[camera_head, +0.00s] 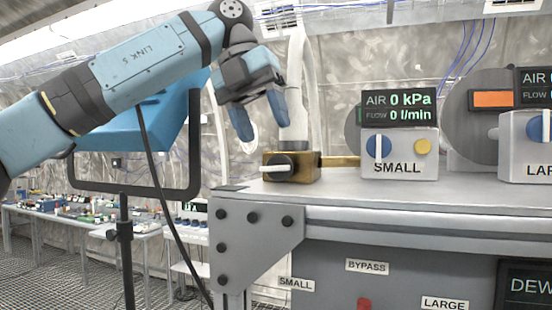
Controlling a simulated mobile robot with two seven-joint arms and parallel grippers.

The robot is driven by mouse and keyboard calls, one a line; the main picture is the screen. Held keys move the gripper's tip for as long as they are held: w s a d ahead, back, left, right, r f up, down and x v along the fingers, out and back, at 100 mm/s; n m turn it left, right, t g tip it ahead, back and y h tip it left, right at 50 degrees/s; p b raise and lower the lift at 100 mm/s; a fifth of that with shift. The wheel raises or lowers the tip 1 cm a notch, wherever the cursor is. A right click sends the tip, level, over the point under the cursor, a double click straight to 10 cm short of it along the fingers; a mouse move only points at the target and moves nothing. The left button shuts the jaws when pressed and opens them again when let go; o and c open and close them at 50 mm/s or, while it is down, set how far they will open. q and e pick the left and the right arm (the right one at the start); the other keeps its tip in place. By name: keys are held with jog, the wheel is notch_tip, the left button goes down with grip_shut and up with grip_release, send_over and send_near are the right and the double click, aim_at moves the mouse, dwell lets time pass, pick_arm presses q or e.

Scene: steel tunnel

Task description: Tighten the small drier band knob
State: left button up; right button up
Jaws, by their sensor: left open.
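My left gripper (262,118) hangs with its two blue fingers pointing down, open and empty. It is above and a little left of a brass block (308,167) with a dark round knob (283,166) on its front, at the left end of the bench. A pale upright tube (295,100) rises behind the fingers. The box marked SMALL (400,165) is to the right, with a blue knob (378,147), a yellow button (423,146) and a display reading 0 kPa and 0 l/min. No label tells me which knob is the band knob. My right gripper is out of view.
The grey bench top (340,187) has clear room along its front edge. A second box (521,150) stands at the right edge before a large round drum (478,130). A blue panel (130,135) on a stand and a cable are at the left.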

aim_at(275, 161)
pick_arm(q)
jog(key=p+x, duration=0.1)
jog(key=x, duration=0.5)
jog(key=shift+s+f, duration=0.1)
jog(key=shift+f, duration=0.05)
jog(key=shift+c, duration=0.3)
